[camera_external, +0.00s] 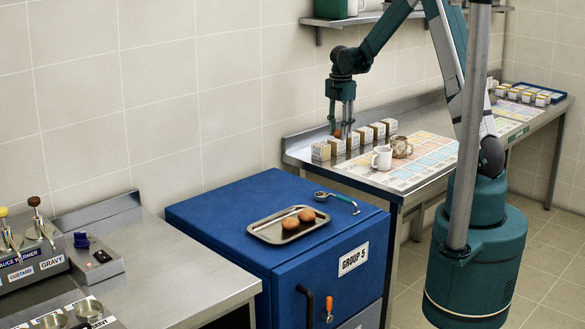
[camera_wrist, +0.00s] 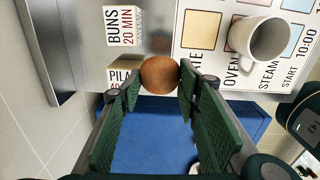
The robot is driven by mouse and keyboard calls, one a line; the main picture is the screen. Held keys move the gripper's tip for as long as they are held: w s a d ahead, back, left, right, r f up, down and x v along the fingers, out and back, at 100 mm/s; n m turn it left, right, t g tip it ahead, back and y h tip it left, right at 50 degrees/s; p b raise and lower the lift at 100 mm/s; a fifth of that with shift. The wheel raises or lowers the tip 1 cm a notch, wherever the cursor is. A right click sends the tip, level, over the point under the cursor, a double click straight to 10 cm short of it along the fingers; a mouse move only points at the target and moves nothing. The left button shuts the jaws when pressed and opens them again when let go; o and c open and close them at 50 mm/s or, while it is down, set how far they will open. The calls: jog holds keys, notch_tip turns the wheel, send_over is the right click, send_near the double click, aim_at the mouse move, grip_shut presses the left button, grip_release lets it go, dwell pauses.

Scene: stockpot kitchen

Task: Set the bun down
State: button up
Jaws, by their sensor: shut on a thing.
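A round brown bun (camera_wrist: 160,75) is pinched between the fingertips of my gripper (camera_wrist: 159,82) in the wrist view. In the external view my gripper (camera_external: 343,132) points down near the wall, above the left end of the steel counter, and the bun shows as a small brown spot (camera_external: 337,134). The wrist view does not make clear whether the bun touches the counter. Two more buns, left bun (camera_external: 290,223) and right bun (camera_external: 306,215), lie on a metal tray (camera_external: 262,238) on the blue cabinet.
A row of small labelled boxes (camera_external: 321,152) stands along the wall; one reads BUNS 20 MIN (camera_wrist: 124,27). A white mug (camera_external: 381,159) and a brown patterned mug (camera_external: 401,147) stand on the chart (camera_external: 434,158). A green-handled utensil (camera_external: 338,199) lies on the blue cabinet (camera_external: 230,207).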

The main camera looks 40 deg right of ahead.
jog(key=w+a+n, duration=0.1)
jog(key=w+a, duration=0.2)
jog(key=a, duration=1.2)
jog(key=w+a+n, duration=0.2)
jog(key=w+a, duration=0.2)
jog(key=a, duration=1)
jog(key=w+a+n, duration=0.1)
jog(key=w+a, duration=0.2)
jog(key=a, duration=1.2)
jog(key=n, duration=0.5)
send_over(160, 242)
jog(key=shift+w+r, duration=0.15)
jog(key=shift+f, duration=3.15)
jog(key=shift+f, duration=1.85)
